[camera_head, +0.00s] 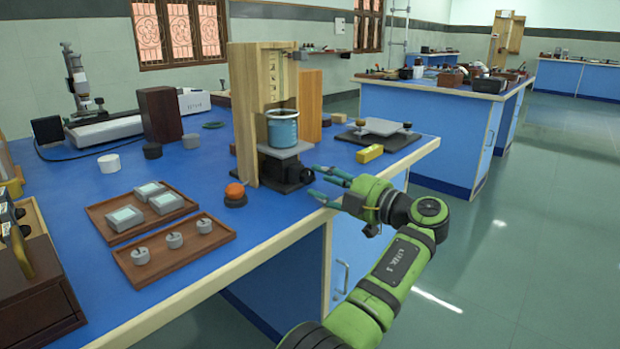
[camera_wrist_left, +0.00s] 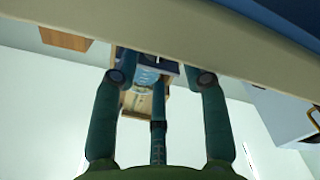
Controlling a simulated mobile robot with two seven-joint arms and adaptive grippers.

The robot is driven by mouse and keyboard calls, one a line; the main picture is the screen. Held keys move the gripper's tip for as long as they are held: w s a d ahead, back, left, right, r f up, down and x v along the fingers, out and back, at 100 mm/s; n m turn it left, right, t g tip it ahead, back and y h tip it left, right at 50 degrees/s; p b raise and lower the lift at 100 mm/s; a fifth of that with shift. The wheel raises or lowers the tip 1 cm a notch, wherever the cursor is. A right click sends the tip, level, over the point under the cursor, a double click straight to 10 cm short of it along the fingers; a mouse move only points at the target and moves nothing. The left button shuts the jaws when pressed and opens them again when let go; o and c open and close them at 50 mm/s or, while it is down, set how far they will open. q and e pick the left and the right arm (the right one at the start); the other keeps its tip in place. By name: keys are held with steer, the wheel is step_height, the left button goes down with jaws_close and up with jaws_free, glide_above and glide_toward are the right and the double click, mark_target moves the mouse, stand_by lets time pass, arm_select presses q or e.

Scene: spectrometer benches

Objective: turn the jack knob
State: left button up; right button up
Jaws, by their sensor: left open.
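The jack (camera_head: 286,168) is a small dark unit with a grey top plate, at the foot of a tall wooden stand (camera_head: 245,110) near the bench's front edge. A glass beaker of blue liquid (camera_head: 283,128) stands on its plate. The jack's knob (camera_head: 307,175) seems to be the small dark part on its right side, too small to make out clearly. My left gripper (camera_head: 319,183) is open and empty just right of the knob, fingers pointing at it. In the left wrist view, the spread teal fingers (camera_wrist_left: 160,84) show with the wooden stand (camera_wrist_left: 128,104) beyond, partly hidden.
An orange-topped button (camera_head: 235,193) sits left of the jack. A yellow block (camera_head: 370,153) and a low plate apparatus (camera_head: 380,130) lie behind the gripper. Wooden trays (camera_head: 190,255) hold small metal parts at left. The bench edge (camera_head: 270,238) runs close below.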

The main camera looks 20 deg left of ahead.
mark_target(310, 174)
arm_select(q)
steer(key=shift+x, duration=1.9)
arm_select(e)
steer(key=shift+w+a+r, duration=0.1)
steer(key=shift+w+a, duration=0.05)
arm_select(q)
steer(key=c, duration=0.9)
steer(key=m+b, duration=0.1)
steer(key=m, duration=0.1)
steer(key=shift+m, duration=0.9)
steer(key=shift+r+m, duration=0.15)
steer(key=shift+m, duration=0.75)
arm_select(e)
steer(key=w+r+t, duration=0.1)
steer(key=w+a+r+t, duration=0.1)
steer(key=shift+w+a+r+y, duration=0.1)
steer(key=shift+r+y, duration=0.2)
